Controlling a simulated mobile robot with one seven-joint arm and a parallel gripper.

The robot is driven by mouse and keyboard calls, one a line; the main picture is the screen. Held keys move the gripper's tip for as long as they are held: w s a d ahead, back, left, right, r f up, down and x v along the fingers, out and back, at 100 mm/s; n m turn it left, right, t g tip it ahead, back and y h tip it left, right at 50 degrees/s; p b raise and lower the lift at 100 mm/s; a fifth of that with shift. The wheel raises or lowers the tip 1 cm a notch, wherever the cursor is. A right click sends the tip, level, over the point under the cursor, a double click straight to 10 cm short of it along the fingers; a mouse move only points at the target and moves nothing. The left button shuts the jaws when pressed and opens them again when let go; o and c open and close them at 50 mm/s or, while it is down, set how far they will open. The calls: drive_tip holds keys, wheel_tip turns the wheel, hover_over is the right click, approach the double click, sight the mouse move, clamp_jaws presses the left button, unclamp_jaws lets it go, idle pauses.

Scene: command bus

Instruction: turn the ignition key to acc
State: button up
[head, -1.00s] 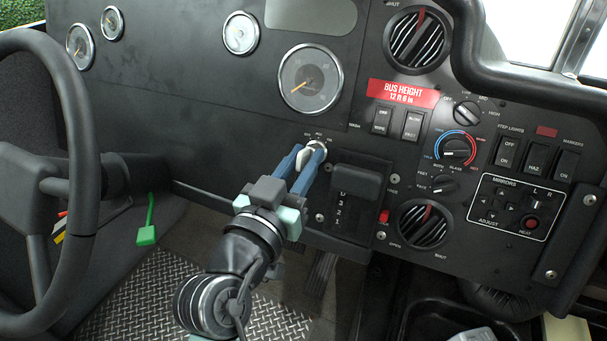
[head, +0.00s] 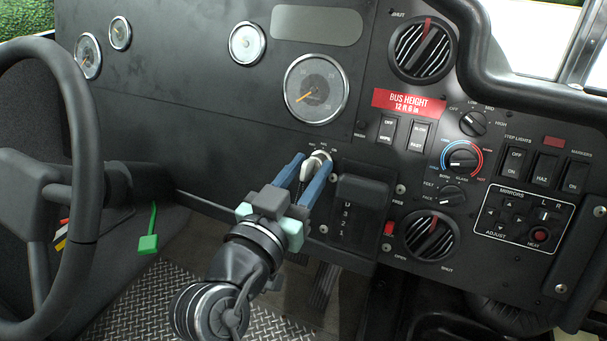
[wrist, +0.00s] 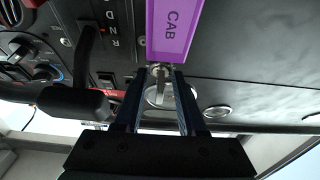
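The ignition switch (head: 322,155) is on the black dash, below the large gauge and left of the gear selector. Its silver key shows in the wrist view (wrist: 160,76), with a purple tag (wrist: 174,28) marked CAB attached. My gripper (head: 315,157) has two blue fingers reaching up to the switch. It also shows in the wrist view (wrist: 160,72), with the fingers apart on either side of the key and a gap visible beside it. The fingers look open around the key, not clamped. The small position labels above the switch are too small to read.
The gear selector (head: 362,190) stands close to the right of the fingers. The steering wheel (head: 75,120) is at the left. Switches, knobs and round vents fill the panel at the right.

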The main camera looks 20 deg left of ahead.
drive_tip(key=s+p, duration=0.1)
drive_tip(key=s, duration=1.2)
drive_tip(key=shift+a+f, duration=0.25)
drive_tip(key=shift+f, duration=0.2)
drive_tip(key=w+d+r+m+t+p, duration=0.1)
drive_tip(key=w+d+r+t, duration=0.3)
drive_tip(key=r, duration=0.7)
drive_tip(key=w+d+r+p, duration=0.2)
drive_tip(key=d+r, duration=0.3)
drive_tip(key=r, duration=0.5)
drive_tip(key=s+d+r+n+t+p, duration=0.1)
drive_tip(key=s+d+r+t, duration=0.2)
drive_tip(key=r, duration=0.6)
drive_tip(key=s+d+r+t+p, duration=0.1)
drive_tip(key=s+d+r+t, duration=0.15)
drive_tip(key=d+r, duration=0.45)
wheel_tip(320, 180, up, 38)
drive_tip(key=a+p, duration=0.2)
drive_tip(key=p, duration=3.5)
drive_tip(key=shift+a+g+y, duration=0.25)
drive_tip(key=shift+g+y, duration=0.05)
drive_tip(key=shift+g, duration=0.15)
